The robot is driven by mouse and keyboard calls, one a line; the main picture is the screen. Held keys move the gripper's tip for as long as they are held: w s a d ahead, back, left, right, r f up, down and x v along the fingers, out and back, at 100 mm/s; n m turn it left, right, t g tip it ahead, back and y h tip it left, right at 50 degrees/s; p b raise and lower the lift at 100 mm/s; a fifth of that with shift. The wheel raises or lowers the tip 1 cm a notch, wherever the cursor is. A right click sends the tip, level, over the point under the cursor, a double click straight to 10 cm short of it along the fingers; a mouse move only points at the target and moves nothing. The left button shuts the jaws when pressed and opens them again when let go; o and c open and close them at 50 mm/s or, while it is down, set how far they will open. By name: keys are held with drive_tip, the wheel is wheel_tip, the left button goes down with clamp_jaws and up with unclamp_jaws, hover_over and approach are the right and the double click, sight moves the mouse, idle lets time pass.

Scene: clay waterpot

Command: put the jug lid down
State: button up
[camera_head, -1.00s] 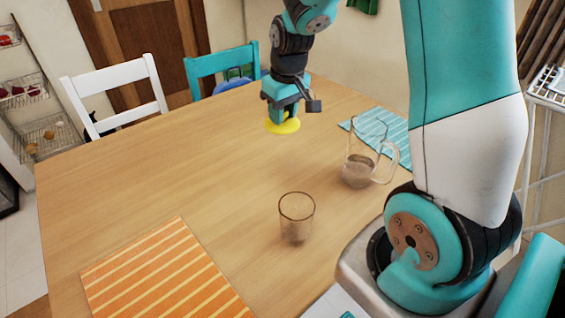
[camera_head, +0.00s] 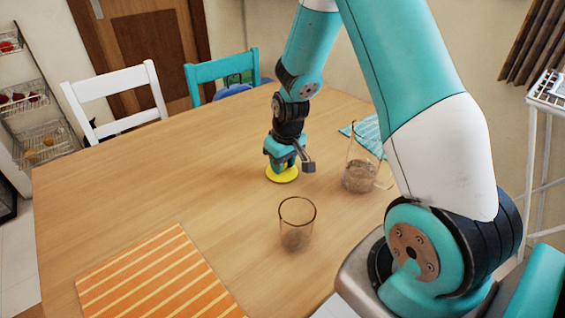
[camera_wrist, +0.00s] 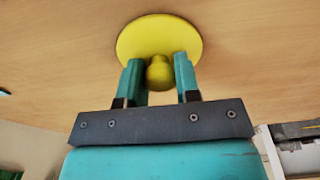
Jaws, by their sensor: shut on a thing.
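The yellow jug lid (camera_head: 283,176) is a flat disc with a knob on top, at or just above the wooden table left of the jug. I cannot tell for certain whether it touches the wood. In the wrist view the lid (camera_wrist: 160,35) lies flat beyond the fingers, with its knob between them. My gripper (camera_head: 281,166) points down over the lid and is shut on the knob; its fingertips also show in the wrist view (camera_wrist: 159,72). The glass jug (camera_head: 359,172) stands upright without a lid to the right, partly hidden behind my arm.
A clear drinking glass (camera_head: 296,226) stands in front of the lid. An orange striped mat (camera_head: 160,275) lies front left, a teal striped mat (camera_head: 368,134) behind the jug. The wooden table (camera_head: 130,190) is bare to the left. Chairs stand at the far edge.

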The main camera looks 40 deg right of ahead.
sight(285, 175)
drive_tip(key=shift+f, duration=0.2)
drive_tip(key=o, duration=0.9)
drive_tip(key=shift+r, duration=0.1)
drive_tip(key=shift+r, duration=0.45)
wheel_tip(285, 175, up, 11)
drive_tip(key=s+p, duration=0.1)
drive_tip(key=s, duration=0.1)
drive_tip(key=s+a+r+n+y, duration=0.1)
drive_tip(key=s+a+r, duration=0.2)
drive_tip(key=a, duration=0.4)
drive_tip(key=s+a+r+n+y, duration=0.1)
drive_tip(key=s+a+r+n, duration=0.1)
drive_tip(key=s+a+r, duration=0.3)
drive_tip(key=s+a+r+n, duration=0.1)
drive_tip(key=s+a, duration=0.2)
drive_tip(key=s, duration=0.1)
drive_tip(key=s+a+r+n+g+y, duration=0.1)
drive_tip(key=s+a, duration=0.3)
drive_tip(key=s+a+r+n+y, duration=0.1)
drive_tip(key=s+a, duration=0.2)
drive_tip(key=s, duration=0.1)
drive_tip(key=shift+s+a+r+n+g, duration=0.1)
drive_tip(key=shift+a+r+n+g, duration=0.15)
drive_tip(key=shift+n+g, duration=0.15)
